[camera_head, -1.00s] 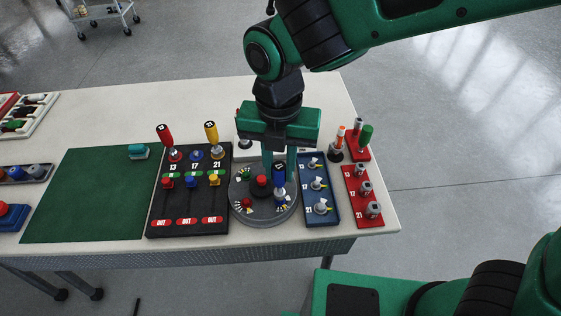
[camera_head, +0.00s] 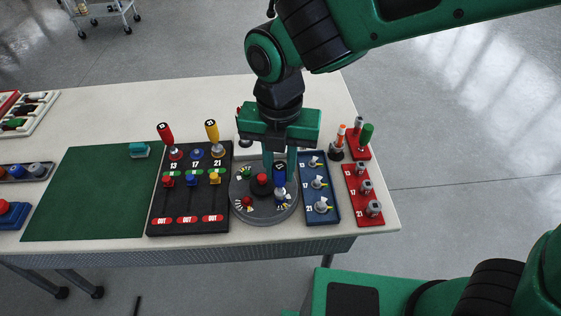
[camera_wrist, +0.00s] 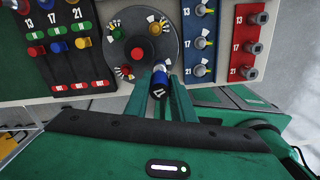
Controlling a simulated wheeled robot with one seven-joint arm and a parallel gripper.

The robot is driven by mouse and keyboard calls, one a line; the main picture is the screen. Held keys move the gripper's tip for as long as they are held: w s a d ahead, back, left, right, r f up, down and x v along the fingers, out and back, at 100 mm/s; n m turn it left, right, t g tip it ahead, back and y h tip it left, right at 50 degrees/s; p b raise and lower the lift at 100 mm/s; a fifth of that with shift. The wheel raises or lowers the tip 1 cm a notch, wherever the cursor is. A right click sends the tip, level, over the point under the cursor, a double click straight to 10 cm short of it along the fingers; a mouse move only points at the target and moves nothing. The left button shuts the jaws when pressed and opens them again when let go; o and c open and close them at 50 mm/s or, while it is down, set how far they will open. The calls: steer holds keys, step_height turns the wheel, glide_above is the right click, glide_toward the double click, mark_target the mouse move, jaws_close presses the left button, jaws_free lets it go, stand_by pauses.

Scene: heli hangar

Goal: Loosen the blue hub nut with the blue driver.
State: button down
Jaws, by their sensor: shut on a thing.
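The blue driver (camera_head: 279,175), marked 17 on its top, stands about upright over the right part of the round grey hub disc (camera_head: 247,214). My gripper (camera_head: 279,170) is shut on the driver's blue handle from above. The wrist view also shows the driver (camera_wrist: 159,76) between my fingers (camera_wrist: 160,84), at the near edge of the disc (camera_wrist: 113,45). The blue hub nut is hidden under the driver, so I cannot tell how the driver sits on it. A red knob (camera_head: 262,180) is at the disc's middle, with a green nut (camera_head: 246,172) and a red nut (camera_head: 247,201) around it.
Left is a black board (camera_head: 190,226) with red and yellow drivers and coloured sliders. Right are a blue tray (camera_head: 321,218) and a red tray (camera_head: 364,218) with metal parts. Upright tools (camera_head: 337,145) stand behind them. A green mat (camera_head: 90,195) leaves free room at left.

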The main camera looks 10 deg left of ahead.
steer(key=shift+f, duration=0.75)
stand_by(0.4)
stand_by(0.4)
steer(key=n, duration=0.3)
steer(key=shift+n, duration=2.4)
steer(key=c, duration=1.7)
jaws_free()
